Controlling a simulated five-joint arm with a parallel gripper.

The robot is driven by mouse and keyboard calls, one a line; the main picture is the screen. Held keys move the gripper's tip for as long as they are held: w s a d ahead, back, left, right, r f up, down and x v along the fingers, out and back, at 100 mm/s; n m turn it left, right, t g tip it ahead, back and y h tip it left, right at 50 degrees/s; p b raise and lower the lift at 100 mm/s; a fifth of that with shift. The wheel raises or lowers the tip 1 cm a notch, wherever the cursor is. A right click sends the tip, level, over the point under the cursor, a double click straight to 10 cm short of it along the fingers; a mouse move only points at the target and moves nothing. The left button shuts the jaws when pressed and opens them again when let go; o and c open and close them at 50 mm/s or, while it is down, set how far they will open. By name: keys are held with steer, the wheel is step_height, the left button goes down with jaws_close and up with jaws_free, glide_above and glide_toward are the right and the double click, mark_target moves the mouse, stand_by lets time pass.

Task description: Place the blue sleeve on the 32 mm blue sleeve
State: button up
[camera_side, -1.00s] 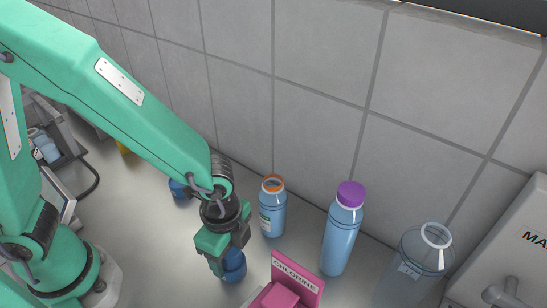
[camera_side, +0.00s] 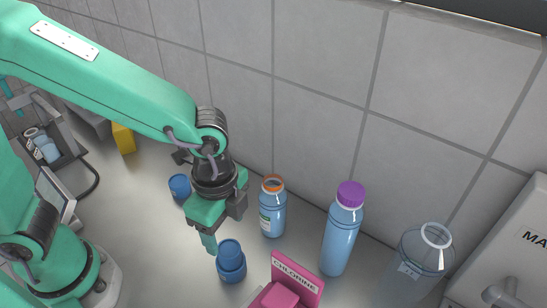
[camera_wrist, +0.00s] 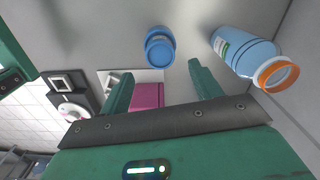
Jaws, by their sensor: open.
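Two blue sleeves stand as one stack on the grey counter in the side view. The upper blue sleeve (camera_side: 229,249) sits upright on the lower blue sleeve (camera_side: 232,271), with a visible step between them. In the wrist view the stack shows as a blue round piece (camera_wrist: 159,46) beyond the fingertips. My gripper (camera_side: 223,231) is open and empty, above and slightly left of the stack; its open fingers show in the wrist view (camera_wrist: 160,72). One finger is mostly hidden in the side view. I cannot read any size marking.
Another blue cup-like piece (camera_side: 180,187) stands behind to the left. An orange-rimmed bottle (camera_side: 272,210), a purple-capped bottle (camera_side: 342,238) and a clear bottle (camera_side: 420,262) line the wall on the right. A pink chlorine holder (camera_side: 292,284) is close right of the stack.

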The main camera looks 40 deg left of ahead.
mark_target(226, 245)
step_height(226, 245, up, 4)
steer(key=shift+r, duration=0.1)
stand_by(0.7)
steer(key=a+r+n+t, duration=0.2)
steer(key=a+r+n, duration=0.1)
steer(key=a+n, duration=0.5)
steer(key=s+a+r+n+t, duration=0.1)
steer(key=a+r+n+t, duration=0.2)
steer(key=a+n, duration=0.4)
steer(key=shift+s+a+r+n+t, duration=0.35)
steer(key=shift+a+r, duration=0.35)
steer(key=shift+a, duration=2.35)
